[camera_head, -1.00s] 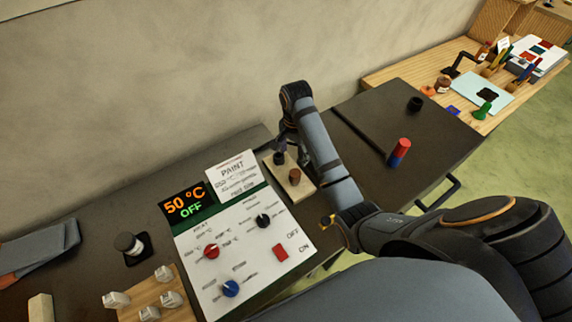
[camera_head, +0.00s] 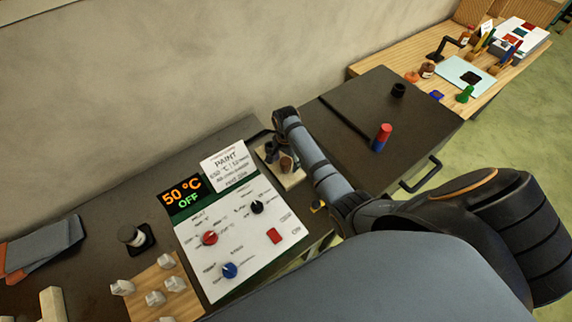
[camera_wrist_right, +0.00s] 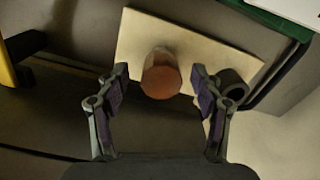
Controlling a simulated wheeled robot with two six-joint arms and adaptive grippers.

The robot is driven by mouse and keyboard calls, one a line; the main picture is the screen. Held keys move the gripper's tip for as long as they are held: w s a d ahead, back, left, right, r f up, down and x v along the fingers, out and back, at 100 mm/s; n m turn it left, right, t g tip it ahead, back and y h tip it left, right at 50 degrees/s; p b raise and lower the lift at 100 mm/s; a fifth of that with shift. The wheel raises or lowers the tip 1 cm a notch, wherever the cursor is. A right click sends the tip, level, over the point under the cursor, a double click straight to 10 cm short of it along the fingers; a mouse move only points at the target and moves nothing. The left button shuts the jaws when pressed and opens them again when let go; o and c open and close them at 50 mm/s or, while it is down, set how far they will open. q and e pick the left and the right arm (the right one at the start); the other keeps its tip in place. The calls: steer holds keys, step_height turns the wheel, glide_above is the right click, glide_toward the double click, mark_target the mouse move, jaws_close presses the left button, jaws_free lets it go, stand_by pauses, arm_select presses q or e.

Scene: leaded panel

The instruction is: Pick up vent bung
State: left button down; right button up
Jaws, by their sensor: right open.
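The vent bung, which I take to be the brown tapered plug, stands on a pale board (camera_head: 294,180) right of the control panel. In the right wrist view the brown plug (camera_wrist_right: 161,78) stands on the pale board (camera_wrist_right: 135,38), between the fingertips of my right gripper (camera_wrist_right: 159,72). The fingers are open, with a gap on each side of the plug. In the head view the plug (camera_head: 287,164) shows just below my right wrist, which partly hides the gripper. A dark hollow cylinder (camera_wrist_right: 233,86) is beside the right finger. My left gripper is not in view.
The control panel (camera_head: 240,240) with knobs and a "50 °C OFF" display (camera_head: 182,192) lies left of the board. A red-and-blue cylinder (camera_head: 382,138) and a black cup (camera_head: 398,90) stand on the dark top to the right. White pieces sit on a wooden block (camera_head: 146,287).

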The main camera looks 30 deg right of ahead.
mark_target(286, 161)
steer(key=shift+f, duration=0.1)
steer(key=c, duration=0.9)
jaws_close()
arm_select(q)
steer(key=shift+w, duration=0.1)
arm_select(e)
steer(key=shift+w, duration=0.1)
steer(key=shift+r, duration=0.4)
step_height(286, 161, up, 3)
steer(key=shift+f+b, duration=0.2)
steer(key=shift+b, duration=0.3)
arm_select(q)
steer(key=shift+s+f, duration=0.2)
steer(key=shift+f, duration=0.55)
arm_select(e)
steer(key=s+d+r, duration=0.2)
steer(key=s+r, duration=0.3)
steer(key=s, duration=0.1)
steer(key=s+d+r, duration=0.2)
steer(key=s+r, duration=0.2)
steer(key=s, duration=0.3)
steer(key=shift+s+d+r, duration=0.15)
steer(key=shift+d+r, duration=0.15)
steer(key=shift+r, duration=0.05)
